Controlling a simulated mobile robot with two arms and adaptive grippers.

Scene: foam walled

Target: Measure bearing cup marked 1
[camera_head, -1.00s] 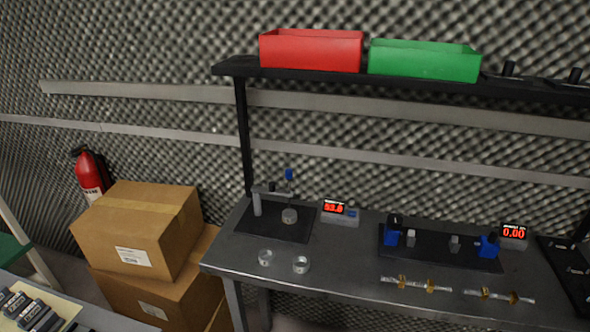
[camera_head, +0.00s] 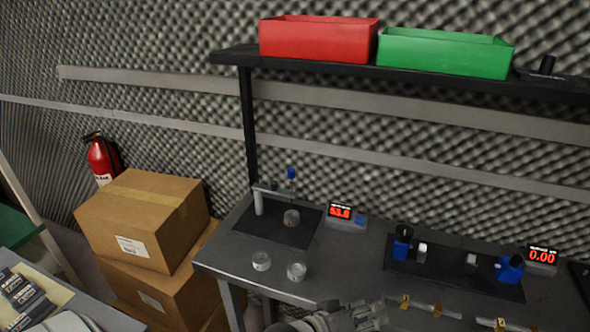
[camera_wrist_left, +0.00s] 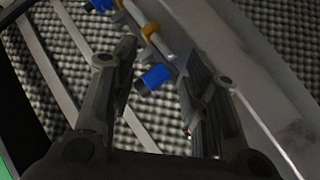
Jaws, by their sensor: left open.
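Two small clear bearing cups stand at the front left of the workbench in the head view, a left cup (camera_head: 261,261) and a right cup (camera_head: 296,271); no number on them can be read. Another small cup-like piece (camera_head: 291,217) sits on the gauge stand (camera_head: 259,200) with a blue top. The gauge display (camera_head: 341,212) shows red digits, seemingly 53.8. My left gripper (camera_head: 368,316) is low in the head view, at the bench's front edge, right of the cups and apart from them. Its fingers (camera_wrist_left: 155,85) are apart and empty in the left wrist view.
A second fixture with blue parts (camera_head: 402,243) and a display reading 0.00 (camera_head: 542,256) stands to the right. Shafts with yellow rings (camera_head: 425,307) lie in front of it. Red (camera_head: 318,40) and green (camera_head: 445,54) bins sit on the shelf. Cardboard boxes (camera_head: 140,220) stand left of the bench.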

